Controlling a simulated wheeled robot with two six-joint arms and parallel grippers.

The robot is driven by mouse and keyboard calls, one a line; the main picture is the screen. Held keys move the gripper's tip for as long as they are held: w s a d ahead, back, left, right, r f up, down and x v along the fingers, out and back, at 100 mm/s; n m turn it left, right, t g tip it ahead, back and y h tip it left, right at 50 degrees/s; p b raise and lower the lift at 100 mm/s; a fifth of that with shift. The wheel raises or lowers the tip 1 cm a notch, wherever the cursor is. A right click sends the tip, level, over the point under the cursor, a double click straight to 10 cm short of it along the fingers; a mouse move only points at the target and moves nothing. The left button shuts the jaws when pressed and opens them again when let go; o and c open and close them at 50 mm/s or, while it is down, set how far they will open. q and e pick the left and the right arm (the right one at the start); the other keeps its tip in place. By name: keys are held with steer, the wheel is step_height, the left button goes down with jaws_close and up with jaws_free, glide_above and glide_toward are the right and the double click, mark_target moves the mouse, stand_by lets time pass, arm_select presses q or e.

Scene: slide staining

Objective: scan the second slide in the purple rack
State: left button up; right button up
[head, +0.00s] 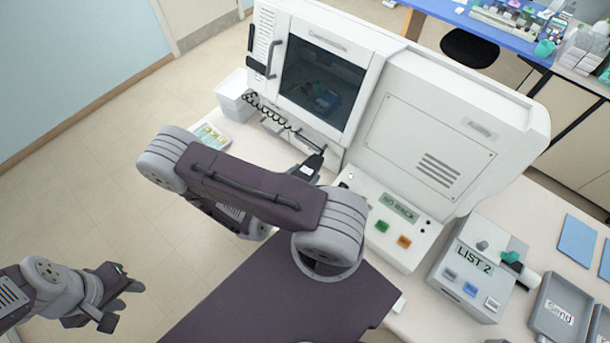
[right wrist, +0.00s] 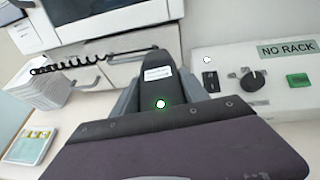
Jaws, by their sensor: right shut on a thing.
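My right gripper (right wrist: 160,92) is shut on a dark handheld scanner (right wrist: 155,62) with a white label and a coiled black cord. The scanner also shows in the head view (head: 314,163), in front of the white machine (head: 430,115); my right arm hides most of that gripper there. A small white light with a green ring shows at the scanner's near end in the right wrist view. My left gripper (head: 118,304) is open and empty over the floor at lower left. I cannot make out a purple rack or its slides in either view.
The machine's panel reads NO RACK (head: 398,208), with green and orange buttons. A LIST 2 box (head: 470,265) and a grey Send tray (head: 562,312) stand at right. A white bin (head: 235,98) and a card with coloured patches (head: 211,136) lie at left.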

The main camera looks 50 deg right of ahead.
steer(key=shift+r+p, duration=1.25)
steer(key=shift+r, duration=0.35)
steer(key=shift+f, duration=0.15)
